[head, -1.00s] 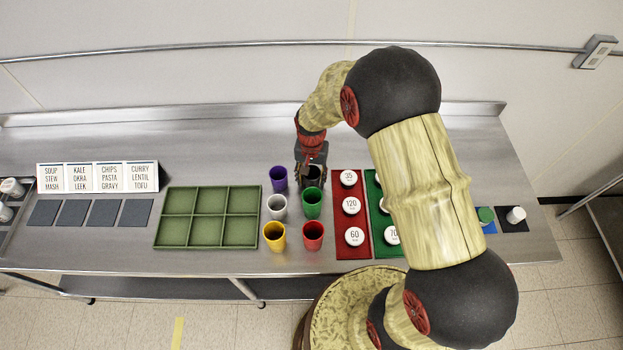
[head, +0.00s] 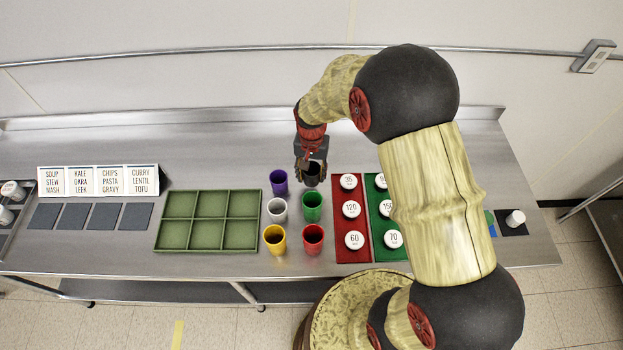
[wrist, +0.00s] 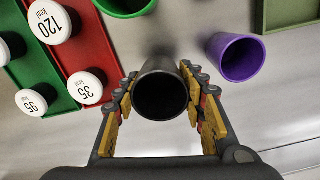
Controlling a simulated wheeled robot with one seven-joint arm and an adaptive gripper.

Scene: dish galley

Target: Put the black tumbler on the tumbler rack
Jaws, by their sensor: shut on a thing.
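The black tumbler (head: 313,173) is upright between the fingers of my gripper (head: 312,162), behind the green tumbler. In the wrist view the black tumbler (wrist: 163,94) shows its open mouth, with a finger of my gripper (wrist: 163,98) against each side. My gripper is shut on it. Whether its base is clear of the counter is hard to tell. The green six-compartment tray (head: 157,222), which looks like the tumbler rack, lies to the left with all its compartments empty. Its corner shows in the wrist view (wrist: 290,14).
Labelled white lids sit on the red and green boards. Dark squares (head: 74,216) and word cards (head: 98,179) lie far left.

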